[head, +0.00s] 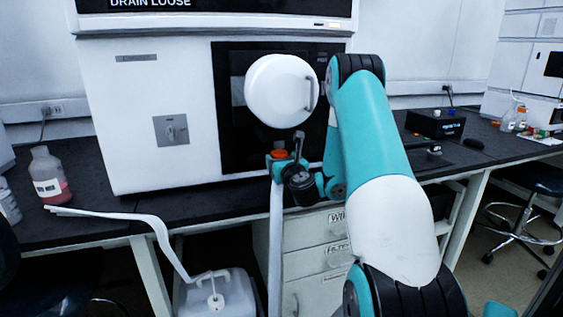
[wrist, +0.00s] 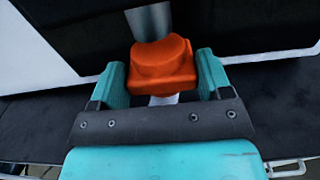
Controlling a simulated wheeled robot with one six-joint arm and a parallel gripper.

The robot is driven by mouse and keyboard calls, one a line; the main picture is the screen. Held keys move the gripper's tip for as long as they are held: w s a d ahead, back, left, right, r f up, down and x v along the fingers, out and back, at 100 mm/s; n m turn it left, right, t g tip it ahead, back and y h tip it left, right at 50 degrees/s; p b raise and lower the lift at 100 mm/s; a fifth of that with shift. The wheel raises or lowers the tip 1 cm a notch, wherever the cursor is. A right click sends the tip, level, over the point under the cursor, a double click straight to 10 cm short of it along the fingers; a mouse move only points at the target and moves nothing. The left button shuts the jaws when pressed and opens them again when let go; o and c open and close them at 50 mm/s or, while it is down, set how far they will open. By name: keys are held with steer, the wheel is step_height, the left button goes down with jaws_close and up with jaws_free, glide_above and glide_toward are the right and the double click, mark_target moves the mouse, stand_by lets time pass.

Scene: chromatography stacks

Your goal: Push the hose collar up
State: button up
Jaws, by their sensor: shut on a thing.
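The orange hose collar (wrist: 162,65) sits between the two teal fingers of my gripper (wrist: 162,80) in the wrist view. A grey metal spout (wrist: 149,22) meets the collar's top, and a bit of white hose (wrist: 164,99) shows below it. In the head view the collar (head: 278,154) is small, at the front of the white machine, with my gripper (head: 280,165) around it. The white hose (head: 276,250) hangs straight down from there. My gripper is shut on the collar. Whether the collar is fully seated on the spout cannot be told.
The white machine (head: 150,120) with a black panel (head: 232,140) stands on the dark bench (head: 90,222). A round white cover (head: 277,90) is above the collar. A pink bottle (head: 49,178) is at left. A jug (head: 217,295) with a white tube stands below.

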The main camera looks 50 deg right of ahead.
mark_target(281, 148)
step_height(281, 148, up, 4)
steer(key=p, duration=0.2)
steer(key=shift+f+p, duration=0.2)
steer(key=shift+p, duration=0.15)
steer(key=shift+f, duration=0.1)
steer(key=o, duration=1.3)
